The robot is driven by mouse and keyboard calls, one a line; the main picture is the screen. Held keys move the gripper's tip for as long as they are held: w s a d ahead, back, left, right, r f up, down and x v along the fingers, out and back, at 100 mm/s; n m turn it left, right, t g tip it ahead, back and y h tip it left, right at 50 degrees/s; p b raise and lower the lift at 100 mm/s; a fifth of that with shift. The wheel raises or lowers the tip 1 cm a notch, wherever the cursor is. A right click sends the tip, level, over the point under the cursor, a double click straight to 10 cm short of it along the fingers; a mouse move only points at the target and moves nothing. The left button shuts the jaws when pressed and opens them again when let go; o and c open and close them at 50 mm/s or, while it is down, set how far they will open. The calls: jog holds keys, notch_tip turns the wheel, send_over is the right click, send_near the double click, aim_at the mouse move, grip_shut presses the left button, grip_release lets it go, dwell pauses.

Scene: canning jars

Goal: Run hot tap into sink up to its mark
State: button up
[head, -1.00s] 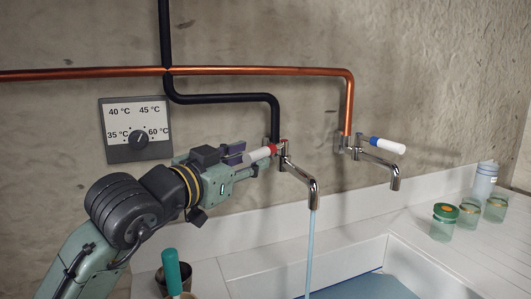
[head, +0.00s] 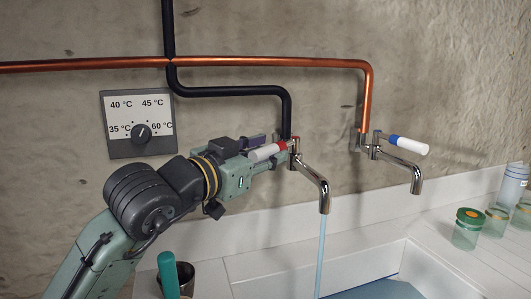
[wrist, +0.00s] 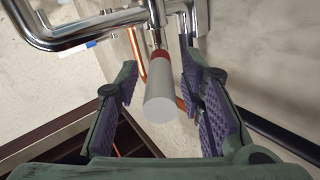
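The tap with the red-banded white handle (head: 265,152) is on the left, fed by a black pipe. A thin blue stream (head: 320,255) runs from its spout (head: 324,198) into the sink (head: 348,263). My gripper (wrist: 160,64) is open, with one finger on each side of the handle (wrist: 161,100); gaps show on both sides in the wrist view. In the head view, my gripper (head: 270,150) is at the handle.
A second tap with a blue-banded white handle (head: 408,145) is on the right; no water shows under it. A temperature dial panel (head: 138,123) is on the wall at left. A cup with a green-handled tool (head: 169,275) stands below my arm.

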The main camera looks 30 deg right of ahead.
grip_shut()
dwell(0.6)
